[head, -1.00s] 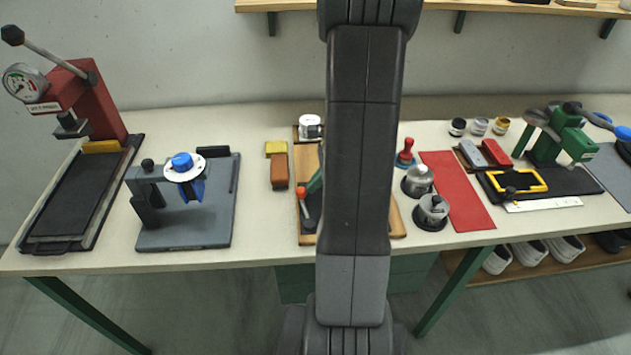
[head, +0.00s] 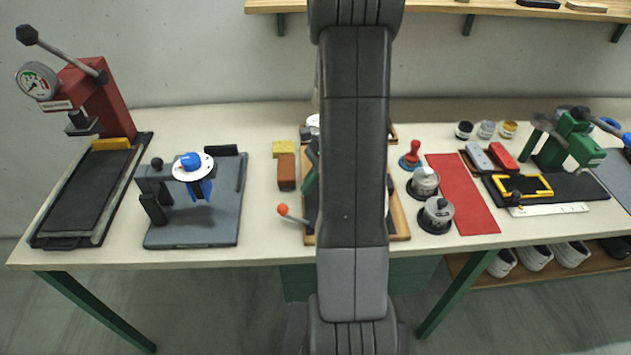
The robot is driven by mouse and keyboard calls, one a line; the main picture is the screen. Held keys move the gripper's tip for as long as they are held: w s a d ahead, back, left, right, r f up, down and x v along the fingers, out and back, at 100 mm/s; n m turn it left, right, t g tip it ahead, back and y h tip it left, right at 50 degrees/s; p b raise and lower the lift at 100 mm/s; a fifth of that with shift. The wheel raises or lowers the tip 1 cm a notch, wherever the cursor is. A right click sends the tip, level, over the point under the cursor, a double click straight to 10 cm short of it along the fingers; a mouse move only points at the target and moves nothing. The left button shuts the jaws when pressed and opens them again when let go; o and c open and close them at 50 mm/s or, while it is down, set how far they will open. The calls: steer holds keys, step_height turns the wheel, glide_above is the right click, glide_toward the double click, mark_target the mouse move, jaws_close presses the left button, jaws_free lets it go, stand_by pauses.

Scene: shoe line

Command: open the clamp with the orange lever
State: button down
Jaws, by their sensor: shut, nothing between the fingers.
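The clamp sits on a wooden board (head: 399,222) in the middle of the bench. Its orange-tipped lever (head: 283,210) sticks out to the left past the board's edge, lying low and nearly flat. A strip of the clamp's green part (head: 311,180) shows just left of my arm. My arm stands upright in front of the board and hides most of the clamp, including its jaw and anything it may hold. My gripper is hidden behind the arm, so its place relative to the lever cannot be seen.
Left of the board lie a brown block (head: 286,172) and a yellow block (head: 284,149). A grey fixture with a blue knob (head: 191,161) stands further left, then a red press (head: 98,102). Right are a red stamp (head: 411,155), round grey pots (head: 436,215) and a red mat (head: 461,193).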

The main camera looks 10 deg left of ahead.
mark_target(281, 208)
steer(key=n, duration=0.1)
steer(key=s+a+n+g+h, duration=0.1)
steer(key=a+n, duration=0.1)
steer(key=n, duration=0.1)
steer(key=shift+s+a+g+h, duration=0.25)
steer(key=shift+g+h, duration=0.05)
steer(key=n, duration=0.1)
steer(key=s+a+n+h, duration=0.1)
steer(key=shift+s+a+n+g+p, duration=0.2)
steer(key=shift+s+n+g+p, duration=0.1)
steer(key=shift+p, duration=0.05)
steer(key=s+n+h, duration=0.1)
steer(key=s+a+n+h, duration=0.1)
steer(key=n, duration=0.1)
steer(key=shift+s, duration=0.1)
steer(key=shift+s+a+n+h, duration=0.15)
steer(key=shift+s+n+h, duration=0.7)
steer(key=shift+n, duration=0.55)
steer(key=shift+s, duration=0.1)
steer(key=shift+r, duration=0.1)
